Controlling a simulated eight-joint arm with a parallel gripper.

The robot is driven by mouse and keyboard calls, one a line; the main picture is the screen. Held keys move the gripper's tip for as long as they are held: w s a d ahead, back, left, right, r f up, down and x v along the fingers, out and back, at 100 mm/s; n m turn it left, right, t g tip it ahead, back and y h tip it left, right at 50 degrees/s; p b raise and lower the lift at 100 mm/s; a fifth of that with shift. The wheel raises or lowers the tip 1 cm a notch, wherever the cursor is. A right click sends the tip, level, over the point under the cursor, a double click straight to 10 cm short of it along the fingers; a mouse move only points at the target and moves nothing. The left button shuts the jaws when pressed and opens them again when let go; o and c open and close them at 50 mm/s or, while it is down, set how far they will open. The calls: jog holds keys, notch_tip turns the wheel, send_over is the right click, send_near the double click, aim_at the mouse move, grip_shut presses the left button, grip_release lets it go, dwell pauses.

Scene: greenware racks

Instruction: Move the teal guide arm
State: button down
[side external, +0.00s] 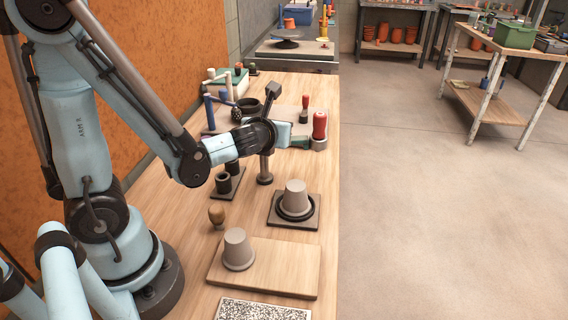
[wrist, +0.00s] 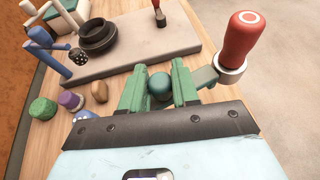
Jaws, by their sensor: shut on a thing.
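My gripper (wrist: 160,88) has green fingers, shut on the teal guide arm's round teal knob (wrist: 161,86) in the wrist view. The fingers hide where the bar meets the knob. In the side view my gripper (side external: 301,141) is low at the front edge of a grey slab, just left of the red handle (side external: 320,124). The knob cannot be made out there.
The grey slab (wrist: 130,66) carries a black ring (wrist: 98,38) and a small red-handled tool (wrist: 159,14). Blue posts (wrist: 45,40) stand at its left. Green, purple and tan pieces lie nearby. Clay pots stand on a black plate (side external: 275,218) and wooden board (side external: 290,268), nearer the side camera.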

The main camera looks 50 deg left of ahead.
jog(key=shift+s+d+m+t+h, duration=0.1)
jog(key=shift+m+t+h, duration=0.25)
jog(key=shift+m+h, duration=0.15)
jog(key=shift+s+d+m+t+h, duration=0.1)
jog(key=shift+m+t+h, duration=0.3)
jog(key=shift+m, duration=0.1)
jog(key=shift+m+t+h, duration=0.25)
jog(key=shift+m+h, duration=0.25)
jog(key=shift+m, duration=0.1)
jog(key=c, duration=0.9)
grip_release()
jog(key=shift+d, duration=0.1)
jog(key=shift+s, duration=0.1)
jog(key=shift+s+d+r, duration=0.3)
jog(key=shift+s+r, duration=0.4)
jog(key=shift+r, duration=0.8)
jog(key=shift+s+d+r, duration=0.3)
jog(key=shift+s+r, duration=0.4)
jog(key=shift+r, duration=0.8)
jog(key=shift+s+d+r, duration=0.3)
jog(key=shift+s+r, duration=0.4)
jog(key=shift+r, duration=0.8)
